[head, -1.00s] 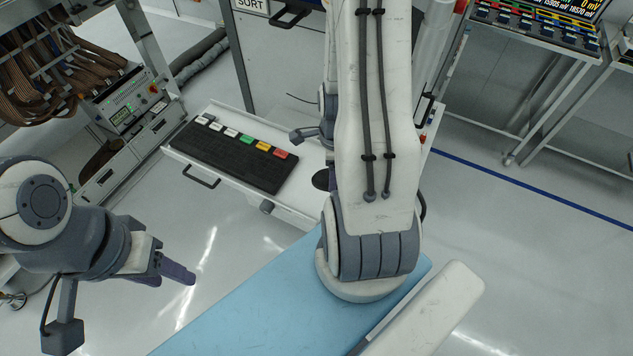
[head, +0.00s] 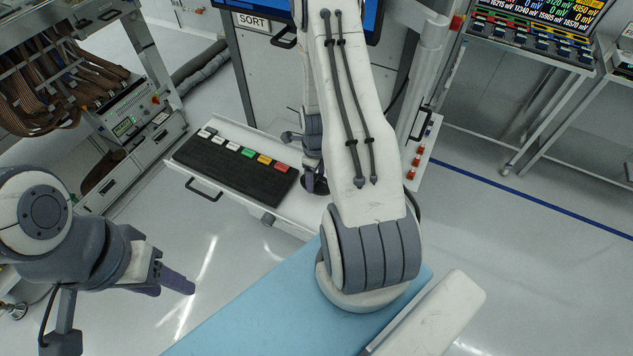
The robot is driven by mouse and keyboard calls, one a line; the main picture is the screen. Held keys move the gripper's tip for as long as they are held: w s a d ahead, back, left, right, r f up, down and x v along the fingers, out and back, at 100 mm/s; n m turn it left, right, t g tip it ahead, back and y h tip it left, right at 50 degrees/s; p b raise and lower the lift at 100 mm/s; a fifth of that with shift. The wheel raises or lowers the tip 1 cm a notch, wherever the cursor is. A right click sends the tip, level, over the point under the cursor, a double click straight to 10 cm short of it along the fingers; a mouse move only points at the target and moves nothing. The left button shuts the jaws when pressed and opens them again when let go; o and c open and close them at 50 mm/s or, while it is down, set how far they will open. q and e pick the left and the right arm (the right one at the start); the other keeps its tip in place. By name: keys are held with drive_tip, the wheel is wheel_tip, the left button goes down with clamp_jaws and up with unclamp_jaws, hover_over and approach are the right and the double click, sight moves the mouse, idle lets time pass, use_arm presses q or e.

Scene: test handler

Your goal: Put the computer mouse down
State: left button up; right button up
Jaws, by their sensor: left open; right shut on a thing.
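My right gripper (head: 311,184) is low over the right part of the white pull-out shelf (head: 240,208), mostly hidden behind my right arm. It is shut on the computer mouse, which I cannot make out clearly. A dark rounded shape (head: 321,187) shows right at its fingertips, partly covered by the arm; I cannot tell whether it is the mouse or something flat on the shelf. Whether the mouse touches the shelf is also hidden. My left gripper (head: 176,284) is open and empty over the floor at the lower left.
A black keyboard (head: 235,165) with coloured keys lies on the shelf, left of my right gripper. A cabinet with a SORT label (head: 252,21) stands behind. Red buttons (head: 416,161) line the shelf's right end. A light blue surface (head: 255,305) is in front.

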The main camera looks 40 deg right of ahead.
sight(316, 179)
wheel_tip(316, 179, down, 3)
drive_tip(key=shift+f+p, duration=0.1)
drive_tip(key=shift+p, duration=0.35)
drive_tip(key=shift+f, duration=0.4)
drive_tip(key=o, duration=1.4)
drive_tip(key=shift+f, duration=0.1)
drive_tip(key=shift+c, duration=0.2)
drive_tip(key=shift+r, duration=0.2)
wheel_tip(316, 179, up, 11)
drive_tip(key=shift+w+f+b, duration=0.1)
drive_tip(key=shift+b, duration=1.15)
drive_tip(key=shift+a+r, duration=0.1)
drive_tip(key=shift+r, duration=0.5)
